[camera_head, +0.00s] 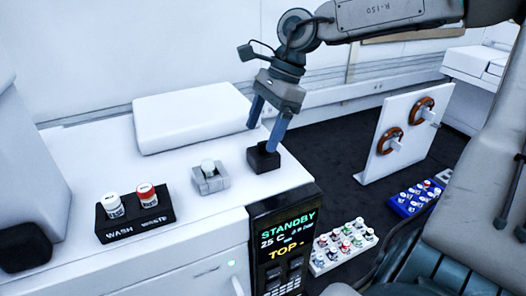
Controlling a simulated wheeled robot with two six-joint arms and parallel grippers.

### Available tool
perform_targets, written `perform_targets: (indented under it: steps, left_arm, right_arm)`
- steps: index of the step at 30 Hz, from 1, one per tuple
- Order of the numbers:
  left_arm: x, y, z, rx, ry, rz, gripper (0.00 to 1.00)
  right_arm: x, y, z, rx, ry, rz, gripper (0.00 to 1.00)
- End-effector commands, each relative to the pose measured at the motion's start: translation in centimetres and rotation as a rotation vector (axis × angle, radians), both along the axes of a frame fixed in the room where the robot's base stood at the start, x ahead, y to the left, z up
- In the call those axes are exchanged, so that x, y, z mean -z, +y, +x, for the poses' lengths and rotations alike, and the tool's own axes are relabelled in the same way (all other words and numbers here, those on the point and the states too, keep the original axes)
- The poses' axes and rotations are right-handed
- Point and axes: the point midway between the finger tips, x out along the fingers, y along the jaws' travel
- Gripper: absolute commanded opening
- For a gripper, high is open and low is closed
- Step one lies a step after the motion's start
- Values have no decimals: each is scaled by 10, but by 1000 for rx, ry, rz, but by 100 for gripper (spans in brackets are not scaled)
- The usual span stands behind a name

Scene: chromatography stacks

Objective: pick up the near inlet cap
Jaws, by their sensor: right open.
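A black square block (262,159), which looks like an inlet cap, sits near the right edge of the white instrument's top (240,190). To its left a grey metal block (211,181) with a pale round knob on top stands on the same surface. I cannot tell for certain which of the two is the near inlet cap. My left gripper is out of view.
A black holder (135,228) labelled WASH and WASTE carries two vials at the left. A raised white panel (190,118) lies behind. A display reading STANDBY (287,235) is on the front. Vial racks (342,247) and a white stand with copper-coloured coils (395,125) are to the right.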

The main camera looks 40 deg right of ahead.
Motion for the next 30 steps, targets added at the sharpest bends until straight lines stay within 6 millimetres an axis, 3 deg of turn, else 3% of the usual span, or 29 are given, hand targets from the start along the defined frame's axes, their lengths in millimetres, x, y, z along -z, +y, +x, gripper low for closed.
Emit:
perform_targets:
  steps: [13, 24, 30]
  left_arm:
    - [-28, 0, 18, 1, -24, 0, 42]
    - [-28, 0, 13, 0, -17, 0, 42]
    - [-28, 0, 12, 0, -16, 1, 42]
  right_arm:
    - [46, 9, -5, -1, 4, 0, 76]
    - [53, 12, -4, 0, -1, 2, 76]
    - [53, 12, -4, 0, -1, 2, 39]
